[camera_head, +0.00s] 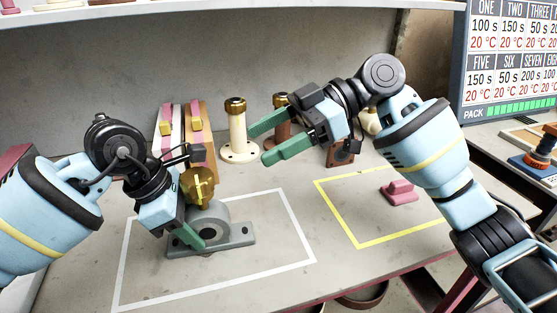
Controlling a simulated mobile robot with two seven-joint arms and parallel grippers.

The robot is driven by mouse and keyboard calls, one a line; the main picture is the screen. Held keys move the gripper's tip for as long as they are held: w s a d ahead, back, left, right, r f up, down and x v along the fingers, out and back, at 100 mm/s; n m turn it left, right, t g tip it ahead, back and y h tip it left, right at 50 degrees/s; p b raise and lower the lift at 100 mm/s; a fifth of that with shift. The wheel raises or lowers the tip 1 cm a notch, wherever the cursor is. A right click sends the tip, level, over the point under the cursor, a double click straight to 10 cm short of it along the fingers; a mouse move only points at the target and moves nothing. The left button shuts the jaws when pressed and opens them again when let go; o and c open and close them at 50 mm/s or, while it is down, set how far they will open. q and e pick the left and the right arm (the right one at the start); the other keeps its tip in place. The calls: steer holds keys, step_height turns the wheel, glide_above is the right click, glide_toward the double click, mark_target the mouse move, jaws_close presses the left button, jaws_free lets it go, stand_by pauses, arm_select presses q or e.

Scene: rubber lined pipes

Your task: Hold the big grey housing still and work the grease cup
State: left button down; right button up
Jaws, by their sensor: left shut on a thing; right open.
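The big grey housing (238,234) stands on its flat base inside the white outlined area of the table. A brass-coloured grease cup (199,188) sits at the top of it, partly behind my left gripper. My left gripper (196,200) is shut on the housing's left part, one green finger lying against its front; the other finger is mostly hidden. My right gripper (262,140) is open and empty, its two green fingers pointing left, above and to the right of the housing and apart from it.
A cream post (238,135) with a brass top and a brown post (279,135) stand behind the housing. Pink and wooden racks (183,125) stand back left. A pink block (399,191) lies in the yellow outline (362,243). A sign board (510,60) stands back right.

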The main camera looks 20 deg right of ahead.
step_height(320, 180, down, 6)
steer(key=w+d+m+t+h, duration=0.1)
steer(key=w+m+t+h, duration=0.1)
steer(key=m+t, duration=0.5)
steer(key=shift+w+d+f+m+t+h, duration=0.15)
steer(key=shift+d+m+t+h, duration=0.25)
steer(key=shift+t, duration=0.3)
steer(key=s+a+n+y, duration=0.1)
steer(key=s+n+y, duration=0.1)
steer(key=s+y, duration=0.3)
steer(key=shift+s+a+r+n+g+y, duration=0.15)
steer(key=shift+s+r+n+g+y, duration=0.2)
steer(key=shift+s, duration=1.2)
